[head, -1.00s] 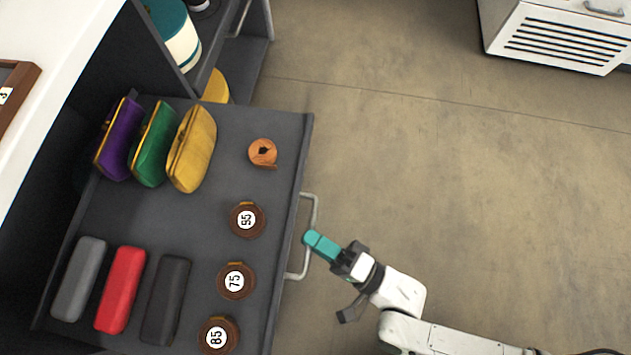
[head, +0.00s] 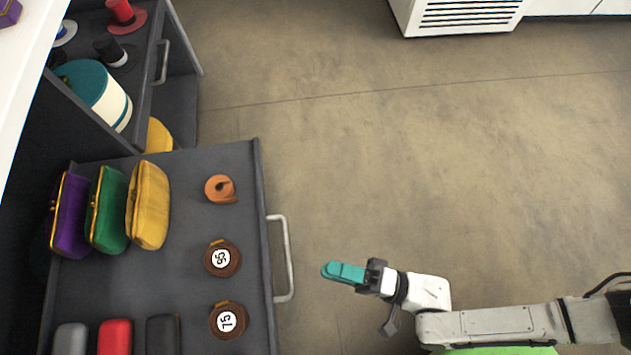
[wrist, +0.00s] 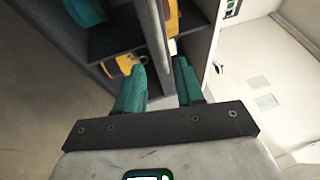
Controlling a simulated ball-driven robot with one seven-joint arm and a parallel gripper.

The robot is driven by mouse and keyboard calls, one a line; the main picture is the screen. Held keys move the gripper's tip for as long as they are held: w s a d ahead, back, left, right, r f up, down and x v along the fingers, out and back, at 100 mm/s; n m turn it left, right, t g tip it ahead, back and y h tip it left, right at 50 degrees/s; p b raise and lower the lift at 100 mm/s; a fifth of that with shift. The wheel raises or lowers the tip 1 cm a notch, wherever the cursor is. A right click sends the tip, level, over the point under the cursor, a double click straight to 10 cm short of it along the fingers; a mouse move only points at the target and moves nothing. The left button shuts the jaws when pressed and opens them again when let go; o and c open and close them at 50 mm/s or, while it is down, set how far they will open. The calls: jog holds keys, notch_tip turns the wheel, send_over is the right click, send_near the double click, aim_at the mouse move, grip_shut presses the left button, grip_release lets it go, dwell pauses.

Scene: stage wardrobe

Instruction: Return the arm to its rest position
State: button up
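My gripper (head: 328,270) has teal fingers and hangs over bare floor, to the right of the open drawer's handle (head: 287,258) and apart from it. In the wrist view my gripper (wrist: 160,75) shows its two fingers apart with nothing between them, so it is open and empty. My arm reaches in from the lower right of the head view.
The open drawer (head: 200,160) holds purple, green and yellow purses, rolled belts, one orange (head: 221,189), and several cases. Behind it, a shelf holds a teal-and-white hatbox (head: 95,95). A white vented cabinet (head: 460,15) stands at the back. The floor between is clear.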

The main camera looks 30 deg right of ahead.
jog(key=shift+v, duration=0.95)
jog(key=w+a+f+n+g+h, duration=0.1)
jog(key=w+f+n+g+h, duration=0.35)
jog(key=w+n+h, duration=0.45)
jog(key=s+d+r+g+h, duration=0.3)
jog(key=d+g, duration=0.1)
jog(key=d, duration=0.4)
jog(key=s+d+r+g+h, duration=0.2)
jog(key=d+r+g, duration=0.15)
jog(key=d, duration=0.55)
notch_tip(320, 180, up, 34)
jog(key=s+g+p, duration=0.1)
jog(key=p, duration=3.3)
jog(key=shift+d+r+n+p, duration=0.15)
jog(key=shift+d+n+p, duration=0.05)
jog(key=shift+n+p, duration=0.1)
